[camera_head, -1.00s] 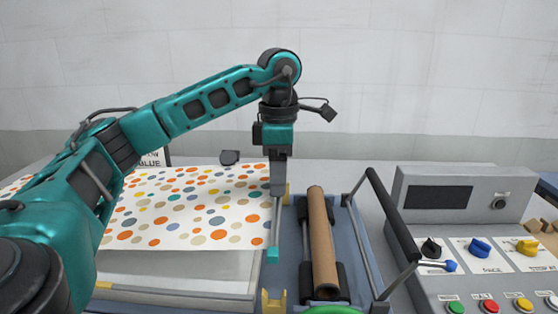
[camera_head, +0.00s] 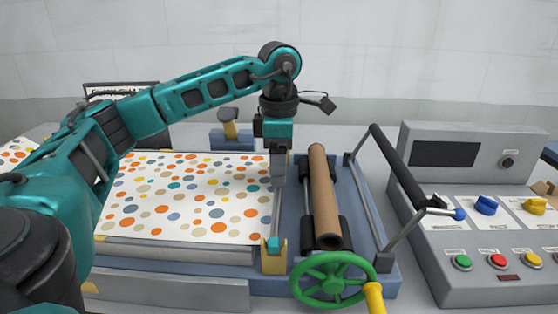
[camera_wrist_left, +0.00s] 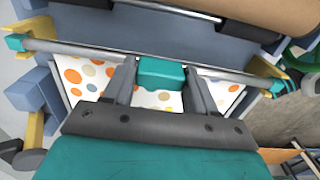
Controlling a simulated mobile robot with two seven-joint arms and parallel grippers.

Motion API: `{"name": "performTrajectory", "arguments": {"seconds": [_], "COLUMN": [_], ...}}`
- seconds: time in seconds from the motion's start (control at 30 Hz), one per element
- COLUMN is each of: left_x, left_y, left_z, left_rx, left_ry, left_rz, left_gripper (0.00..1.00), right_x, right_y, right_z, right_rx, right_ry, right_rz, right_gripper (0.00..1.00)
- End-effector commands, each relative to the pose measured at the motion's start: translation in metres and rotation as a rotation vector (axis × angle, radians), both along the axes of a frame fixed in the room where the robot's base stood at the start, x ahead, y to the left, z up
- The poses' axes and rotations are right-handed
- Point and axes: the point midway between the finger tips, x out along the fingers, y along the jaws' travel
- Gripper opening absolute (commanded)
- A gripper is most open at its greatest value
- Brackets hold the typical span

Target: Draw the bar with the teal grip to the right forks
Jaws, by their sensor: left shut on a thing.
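The bar (camera_head: 276,215) lies along the right edge of the dotted sheet (camera_head: 185,195), and its near teal end overlaps the near yellow right fork (camera_head: 274,260). My left gripper (camera_head: 278,180) points down over the bar. In the left wrist view, it is shut on the teal grip (camera_wrist_left: 162,73) in the bar's middle. There the bar (camera_wrist_left: 90,53) spans between the two yellow forks (camera_wrist_left: 36,125), with a teal end at each. I cannot tell whether both ends rest fully in the forks. My right gripper is out of view.
A brown roll (camera_head: 323,195) lies just right of the bar. A green handwheel (camera_head: 333,278) with a yellow handle stands in front. A black-handled lever frame (camera_head: 398,165) and a grey control panel (camera_head: 490,225) stand at right.

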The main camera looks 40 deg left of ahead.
Motion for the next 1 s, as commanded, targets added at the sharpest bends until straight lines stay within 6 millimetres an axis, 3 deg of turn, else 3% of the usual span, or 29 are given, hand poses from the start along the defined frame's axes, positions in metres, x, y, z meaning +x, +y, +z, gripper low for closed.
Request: {"name": "performTrajectory", "arguments": {"seconds": [0.97,1.0], "left_x": [0.0,0.0], "left_y": [0.0,0.0], "left_z": [-0.011,-0.01], "left_rx": [-0.001,-0.001], "left_ry": [-0.001,-0.001], "left_rz": [0.0,0.0], "left_gripper": [0.24,0.61], "right_x": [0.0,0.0], "right_y": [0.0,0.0], "right_z": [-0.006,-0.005], "right_rx": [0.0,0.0], "right_ry": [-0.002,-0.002], "right_rz": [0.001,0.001], "right_gripper": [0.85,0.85]}}
